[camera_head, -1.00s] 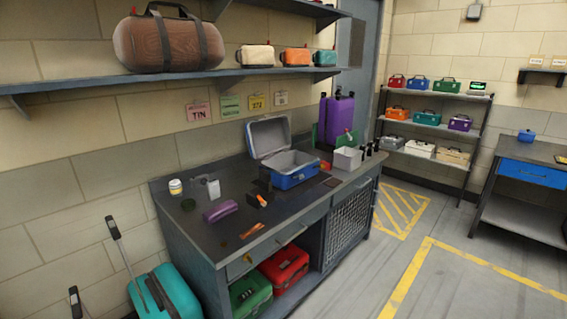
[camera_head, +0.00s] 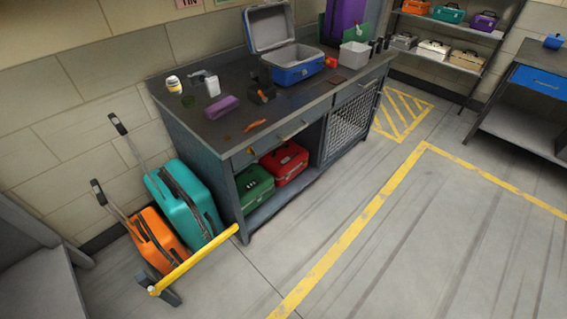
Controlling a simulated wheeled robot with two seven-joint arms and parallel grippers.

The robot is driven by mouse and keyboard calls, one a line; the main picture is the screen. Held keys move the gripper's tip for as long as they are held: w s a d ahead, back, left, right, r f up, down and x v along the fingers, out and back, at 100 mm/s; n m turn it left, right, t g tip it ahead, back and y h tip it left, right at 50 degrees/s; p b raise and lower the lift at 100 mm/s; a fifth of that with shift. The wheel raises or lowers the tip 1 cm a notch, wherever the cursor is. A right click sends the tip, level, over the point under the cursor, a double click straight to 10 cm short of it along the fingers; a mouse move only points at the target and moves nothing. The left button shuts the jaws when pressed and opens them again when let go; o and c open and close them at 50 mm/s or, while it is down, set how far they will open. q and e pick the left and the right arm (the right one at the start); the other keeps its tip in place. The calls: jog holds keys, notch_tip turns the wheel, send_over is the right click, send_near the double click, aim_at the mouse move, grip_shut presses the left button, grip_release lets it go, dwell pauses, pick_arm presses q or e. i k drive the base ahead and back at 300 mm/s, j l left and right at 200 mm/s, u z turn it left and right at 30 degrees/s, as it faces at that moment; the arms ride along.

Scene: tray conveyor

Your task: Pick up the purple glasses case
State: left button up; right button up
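The purple glasses case (camera_head: 222,107) lies on the dark top of the workbench (camera_head: 208,133), near its left front part. It is a small, long, rounded case, and nothing covers it. Neither of my grippers is in the head view.
An open blue case (camera_head: 297,69) stands behind and right of the glasses case. A white bottle (camera_head: 212,86), a yellow-labelled jar (camera_head: 173,84) and an orange item (camera_head: 256,125) are near it. Teal (camera_head: 187,205) and orange (camera_head: 156,240) suitcases stand left of the bench, behind a yellow bar (camera_head: 195,262). Floor in front is clear.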

aim_at(213, 112)
jog(key=i+j+z, duration=0.45)
jog(key=j, duration=0.15)
jog(key=j+z, duration=0.2)
jog(key=j, duration=0.15)
